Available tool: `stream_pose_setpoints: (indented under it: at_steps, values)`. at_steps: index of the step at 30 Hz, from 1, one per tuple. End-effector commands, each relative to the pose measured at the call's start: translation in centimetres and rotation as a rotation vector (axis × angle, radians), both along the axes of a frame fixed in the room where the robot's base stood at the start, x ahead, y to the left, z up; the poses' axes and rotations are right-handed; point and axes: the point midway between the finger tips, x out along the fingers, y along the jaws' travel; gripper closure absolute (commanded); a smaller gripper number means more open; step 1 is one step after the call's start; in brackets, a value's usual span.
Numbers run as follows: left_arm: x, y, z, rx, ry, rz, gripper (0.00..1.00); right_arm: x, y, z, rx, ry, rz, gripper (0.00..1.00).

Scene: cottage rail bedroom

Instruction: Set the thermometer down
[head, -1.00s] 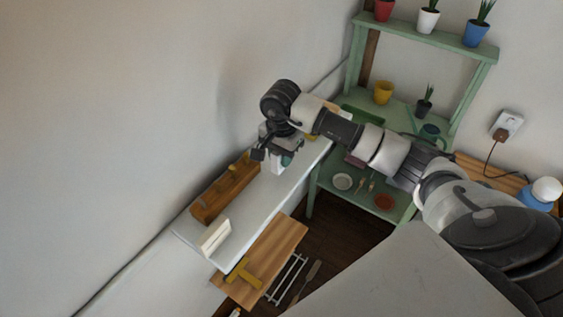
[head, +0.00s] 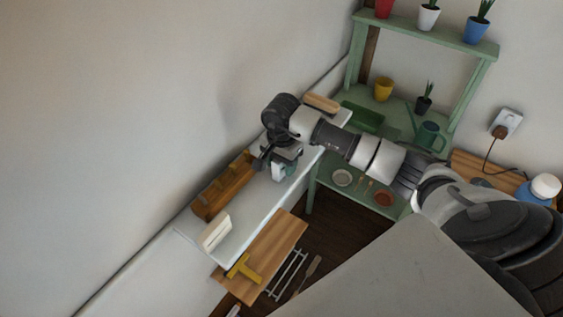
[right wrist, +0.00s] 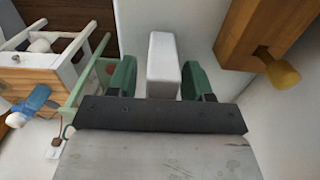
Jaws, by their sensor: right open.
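The thermometer appears to be the white, rounded block (right wrist: 164,66) between the green-padded fingers of my right gripper (right wrist: 160,82) in the right wrist view. The fingers are open, with a gap on each side of it. In the head view my right gripper (head: 280,160) is low over the white shelf (head: 262,200). A white piece of the thermometer (head: 278,172) shows just below it, seemingly upright on the shelf. Its base is hidden, so I cannot tell for certain that it touches the shelf. My left gripper is not in view.
A cream block (head: 215,232) stands at the shelf's near end. A wooden block (head: 322,103) lies at the far end. A lower wooden board (head: 275,245) holds a yellow T-shaped piece (head: 243,269).

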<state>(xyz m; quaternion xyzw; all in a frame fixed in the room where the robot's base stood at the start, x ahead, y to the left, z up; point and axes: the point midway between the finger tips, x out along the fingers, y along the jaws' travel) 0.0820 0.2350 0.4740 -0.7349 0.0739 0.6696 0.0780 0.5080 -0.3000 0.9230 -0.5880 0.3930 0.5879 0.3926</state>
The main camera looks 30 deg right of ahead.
Motion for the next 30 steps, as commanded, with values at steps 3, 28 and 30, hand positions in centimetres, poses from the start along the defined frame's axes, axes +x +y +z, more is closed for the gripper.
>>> stream_pose_setpoints:
  at_steps: [3,28,30]
  values:
    - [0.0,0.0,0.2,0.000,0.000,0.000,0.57,0.0,0.0,0.2,0.000,0.000,0.000,0.49]
    - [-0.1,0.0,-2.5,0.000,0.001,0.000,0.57,0.0,0.0,12.2,0.000,0.000,0.000,0.49]
    - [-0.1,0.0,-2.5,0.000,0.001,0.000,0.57,0.0,0.0,12.3,0.000,0.001,0.000,0.49]
